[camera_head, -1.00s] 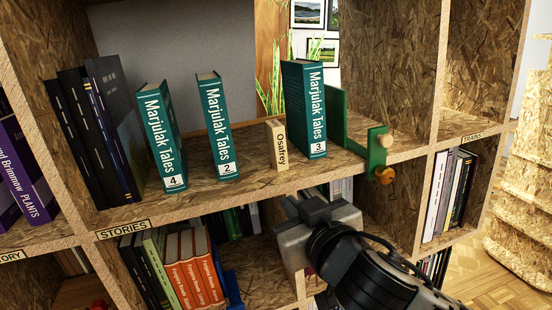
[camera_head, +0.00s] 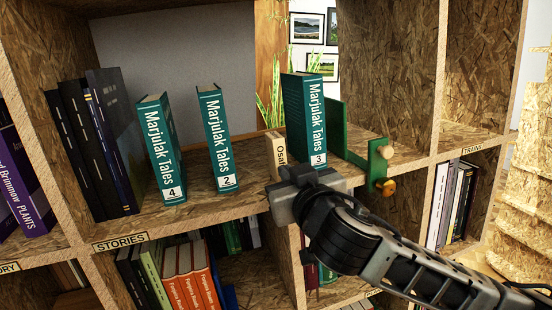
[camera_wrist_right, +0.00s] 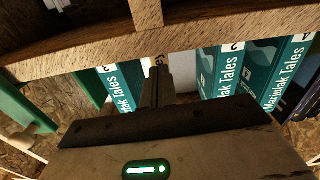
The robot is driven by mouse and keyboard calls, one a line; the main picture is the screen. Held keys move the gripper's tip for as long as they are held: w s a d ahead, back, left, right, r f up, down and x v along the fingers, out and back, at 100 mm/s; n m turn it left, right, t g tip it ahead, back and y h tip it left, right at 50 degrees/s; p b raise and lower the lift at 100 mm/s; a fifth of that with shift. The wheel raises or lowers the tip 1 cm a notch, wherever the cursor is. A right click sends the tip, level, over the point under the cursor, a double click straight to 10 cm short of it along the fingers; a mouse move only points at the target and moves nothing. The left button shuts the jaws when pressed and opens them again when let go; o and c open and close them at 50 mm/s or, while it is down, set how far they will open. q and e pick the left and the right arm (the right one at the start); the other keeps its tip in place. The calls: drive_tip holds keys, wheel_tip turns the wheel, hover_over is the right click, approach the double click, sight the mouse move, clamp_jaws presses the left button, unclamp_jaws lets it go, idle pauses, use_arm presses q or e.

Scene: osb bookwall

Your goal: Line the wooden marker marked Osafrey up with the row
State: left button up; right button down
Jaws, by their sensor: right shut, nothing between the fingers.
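The pale wooden marker lettered Osafrey (camera_head: 276,146) stands on the shelf between green Marjulak Tales 2 (camera_head: 213,135) and Marjulak Tales 3 (camera_head: 306,120). Its lower part is hidden behind my right gripper (camera_head: 288,190), which is at the shelf's front edge, directly before it. In the right wrist view, the shut, empty fingers (camera_wrist_right: 157,82) point at the marker, and only a bit of its lettering shows past the tips. I cannot tell whether they touch it. Marjulak Tales 4 (camera_head: 161,148) stands further left. My left gripper is out of view.
A green bookend (camera_head: 360,150) with a round wooden knob and an orange knob stands right of volume 3. Dark books (camera_head: 97,140) lean at the left of the compartment. The shelf edge carries a STORIES label (camera_head: 120,241). Bare shelf lies between volume 2 and the marker.

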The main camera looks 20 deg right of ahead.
drive_tip(key=shift+w, duration=1.1)
idle(0.4)
